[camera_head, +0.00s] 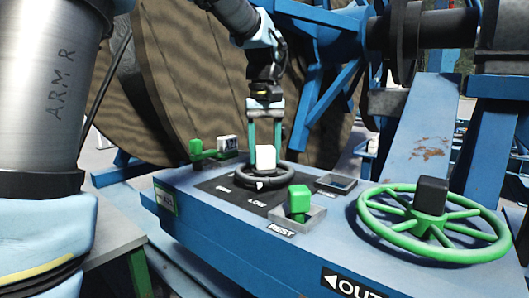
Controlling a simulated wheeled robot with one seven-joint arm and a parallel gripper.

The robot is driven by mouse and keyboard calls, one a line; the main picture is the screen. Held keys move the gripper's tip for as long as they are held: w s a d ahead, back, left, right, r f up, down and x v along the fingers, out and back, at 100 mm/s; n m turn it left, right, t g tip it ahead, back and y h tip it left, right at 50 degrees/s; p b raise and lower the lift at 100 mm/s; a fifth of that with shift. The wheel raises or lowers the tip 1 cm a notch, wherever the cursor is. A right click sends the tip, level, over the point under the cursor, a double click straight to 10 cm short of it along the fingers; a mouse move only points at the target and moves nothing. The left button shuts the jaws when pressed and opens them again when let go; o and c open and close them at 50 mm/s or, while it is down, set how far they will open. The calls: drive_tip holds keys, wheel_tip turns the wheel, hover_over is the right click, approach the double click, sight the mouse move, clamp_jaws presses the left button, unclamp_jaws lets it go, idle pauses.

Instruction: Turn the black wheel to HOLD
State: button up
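The black wheel (244,184) lies flat on top of the blue console, with a white block (265,157) standing up from it. A small white mark on the wheel's front rim faces the printed words. One word reads LOW; another to its left is too small to read, and I cannot make out HOLD. My gripper (265,153) points straight down over the wheel. Its two teal fingers are wide apart, one to each side of the white block as seen here. The block partly covers the space between them, and I cannot tell whether they touch it.
A green handwheel with a black knob (432,194) stands at the right. A green lever (299,201) by the REST label is in front of the black wheel. Another green handle (196,149) is to its left. The large wooden reel (185,75) rises behind.

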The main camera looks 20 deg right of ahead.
clamp_jaws()
idle(0.4)
